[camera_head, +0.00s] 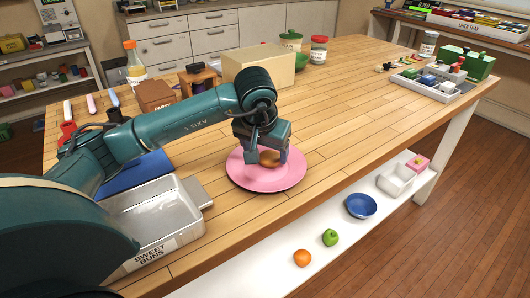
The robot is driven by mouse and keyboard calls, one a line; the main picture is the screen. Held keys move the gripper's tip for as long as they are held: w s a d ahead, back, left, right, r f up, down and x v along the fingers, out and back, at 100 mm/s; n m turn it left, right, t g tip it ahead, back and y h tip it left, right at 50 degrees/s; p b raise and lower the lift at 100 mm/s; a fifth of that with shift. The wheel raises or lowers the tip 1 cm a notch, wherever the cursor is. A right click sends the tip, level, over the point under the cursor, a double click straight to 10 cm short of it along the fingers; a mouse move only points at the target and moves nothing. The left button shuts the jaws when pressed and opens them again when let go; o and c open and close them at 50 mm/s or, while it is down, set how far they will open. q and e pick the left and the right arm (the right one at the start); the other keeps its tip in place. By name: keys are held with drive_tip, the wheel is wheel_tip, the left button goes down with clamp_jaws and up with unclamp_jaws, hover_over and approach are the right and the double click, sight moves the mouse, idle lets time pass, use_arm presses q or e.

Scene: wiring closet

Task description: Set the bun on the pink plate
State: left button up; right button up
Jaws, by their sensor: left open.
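The pink plate (266,181) lies on the wooden table near its front edge. The brown bun (269,158) is over the plate, below my left gripper (268,157). The gripper points down with its fingers open beside the bun. Parts of the fingers and the far side of the bun are hidden, and I cannot tell surely whether the bun rests on the plate. My right gripper does not show.
A metal tray labelled "SWEET BUNS" (157,225) stands at the left, partly behind my left arm. A cardboard box (258,66), jars (318,50) and a bottle (134,62) stand at the back. The table right of the plate (370,125) is clear.

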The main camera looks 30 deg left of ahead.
use_arm(q)
drive_tip(key=v, duration=1)
drive_tip(key=shift+r, duration=0.1)
